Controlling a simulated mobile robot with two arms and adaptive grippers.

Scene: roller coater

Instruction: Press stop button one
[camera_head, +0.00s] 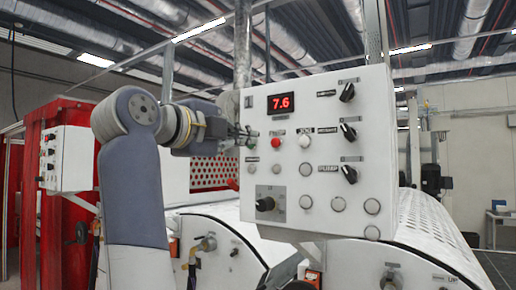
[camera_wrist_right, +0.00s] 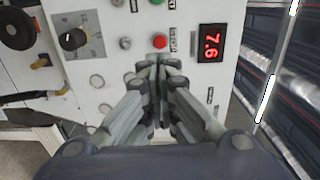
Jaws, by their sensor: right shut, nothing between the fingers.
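A red button (camera_head: 276,142) sits on the front of a white control panel (camera_head: 335,105), below the red digital display. It also shows in the right wrist view (camera_wrist_right: 159,41), just beyond my fingertips. Its label is too small to read. My right gripper (camera_head: 246,136) is shut and empty, to the left of the red button in the head view. In the right wrist view its closed fingertips (camera_wrist_right: 158,61) point at the panel close to the button. I cannot tell whether they touch the panel. My left gripper is not in view.
The display (camera_head: 281,102) reads 7.6. Black knobs (camera_head: 348,92) line the panel's right side, and a grey-plated knob (camera_head: 266,204) is at lower left. Several pale buttons (camera_head: 305,169) surround the red one. A second control box (camera_head: 66,158) stands at far left.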

